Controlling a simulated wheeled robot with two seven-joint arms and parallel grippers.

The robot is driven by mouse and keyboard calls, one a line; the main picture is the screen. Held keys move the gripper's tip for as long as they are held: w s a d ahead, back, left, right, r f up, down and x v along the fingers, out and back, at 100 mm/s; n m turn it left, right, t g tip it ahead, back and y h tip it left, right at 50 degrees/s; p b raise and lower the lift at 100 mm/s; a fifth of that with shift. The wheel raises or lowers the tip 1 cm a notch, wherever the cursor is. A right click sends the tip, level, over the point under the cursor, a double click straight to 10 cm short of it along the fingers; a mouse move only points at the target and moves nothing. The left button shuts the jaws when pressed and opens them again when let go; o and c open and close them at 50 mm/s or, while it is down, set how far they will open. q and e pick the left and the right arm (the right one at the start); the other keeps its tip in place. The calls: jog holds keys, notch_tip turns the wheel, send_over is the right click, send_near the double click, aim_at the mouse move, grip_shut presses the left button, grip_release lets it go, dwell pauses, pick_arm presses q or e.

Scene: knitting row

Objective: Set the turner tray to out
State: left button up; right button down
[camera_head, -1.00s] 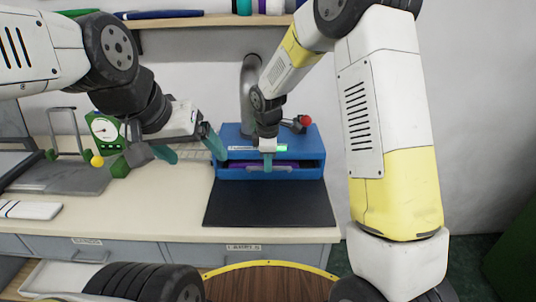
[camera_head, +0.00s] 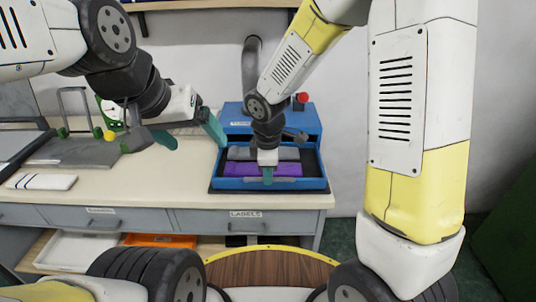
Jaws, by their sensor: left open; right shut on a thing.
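The turner (camera_head: 300,117) is a blue box at the back of the bench. Its blue tray (camera_head: 230,184) is slid out toward me over the black mat (camera_head: 328,190). A purple piece (camera_head: 240,170) and a grey piece (camera_head: 287,153) lie in the tray. My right gripper (camera_head: 267,176) is shut at the tray's front, its fingertip over the front wall; what lies between the fingers is partly hidden. My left gripper (camera_head: 190,138) is open and empty, above the bench to the left of the tray.
A red knob (camera_head: 303,97) stands on the turner's right. A grey pipe (camera_head: 251,75) rises behind it. Bench left of the tray is clear.

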jog(key=shift+s, duration=0.65)
jog(key=c, duration=1.5)
grip_release()
jog(key=shift+s, duration=0.15)
jog(key=shift+o, duration=0.2)
notch_tip(320, 180, up, 8)
jog(key=s, duration=0.1)
jog(key=shift+s+f, duration=0.15)
jog(key=shift+s, duration=0.05)
